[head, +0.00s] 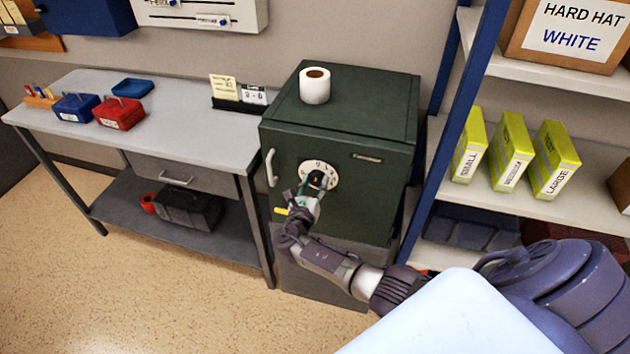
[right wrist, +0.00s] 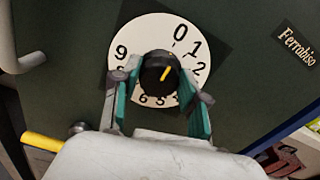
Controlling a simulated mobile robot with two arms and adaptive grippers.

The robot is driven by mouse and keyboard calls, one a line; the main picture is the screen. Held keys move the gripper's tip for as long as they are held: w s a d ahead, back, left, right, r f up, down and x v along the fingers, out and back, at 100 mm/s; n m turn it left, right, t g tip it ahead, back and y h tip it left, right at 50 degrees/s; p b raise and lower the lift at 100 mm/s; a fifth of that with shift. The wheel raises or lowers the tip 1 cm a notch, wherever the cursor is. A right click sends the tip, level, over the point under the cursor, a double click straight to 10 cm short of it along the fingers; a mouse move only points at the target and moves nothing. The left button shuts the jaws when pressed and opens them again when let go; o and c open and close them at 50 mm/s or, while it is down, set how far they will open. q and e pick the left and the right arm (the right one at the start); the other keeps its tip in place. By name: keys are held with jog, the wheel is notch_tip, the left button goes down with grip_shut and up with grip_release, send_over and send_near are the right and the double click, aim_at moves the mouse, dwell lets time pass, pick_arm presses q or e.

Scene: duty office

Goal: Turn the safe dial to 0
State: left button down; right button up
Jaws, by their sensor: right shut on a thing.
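The dark green safe (head: 345,215) stands right of the workbench with its door shut. On its door is a white dial plate (head: 332,171) with black numbers. In the right wrist view, the black dial knob (right wrist: 157,66) has a yellow mark that points up and slightly right, roughly toward the 0 (right wrist: 180,32). My right gripper (head: 317,182) is shut on the knob; in the right wrist view its fingers (right wrist: 160,95) stand on either side of it. The fingers and palm hide part of the lower dial. My left gripper is not in view.
A pale door handle (head: 270,168) and a yellow piece (head: 281,211) are left of the dial. A paper roll (head: 315,85) stands on the safe. The workbench (head: 180,110) is at left, shelving with yellow boxes (head: 511,147) at right. Open floor lies in front.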

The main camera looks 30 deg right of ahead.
jog(key=shift+f, duration=0.1)
dwell(0.5)
jog(key=o, duration=1.1)
jog(key=shift+o, duration=0.2)
jog(key=shift+s+a, duration=0.1)
jog(key=v, duration=1.1)
jog(key=shift+s+a, duration=0.25)
jog(key=shift+a, duration=0.1)
jog(key=s+f+m+g+y+b, duration=0.1)
jog(key=s+f+m+g+y, duration=0.15)
jog(key=s+f, duration=0.55)
jog(key=s+f+m+g+y+b, duration=0.1)
jog(key=s+f+m+g+y, duration=0.2)
jog(key=f, duration=1)
jog(key=s+f+m+g+y, duration=0.2)
jog(key=s+f+m, duration=0.1)
jog(key=s+f, duration=0.55)
jog(key=s+a+f+m+g+y, duration=0.1)
jog(key=s+f+m+y, duration=0.1)
jog(key=s+f+m, duration=0.3)
jog(key=s+a+f+m+g+y+b, duration=0.1)
jog(key=s+f+m, duration=0.4)
jog(key=s, duration=0.7)
jog(key=s+a+f+m+g+y+b, duration=0.1)
jog(key=s+a+f+m+y, duration=0.1)
jog(key=s+m, duration=0.5)
notch_tip(320, 180, down, 3)
jog(key=shift+s+a+r+y, duration=0.1)
jog(key=shift+s+a+y, duration=0.3)
jog(key=shift+s+y, duration=0.2)
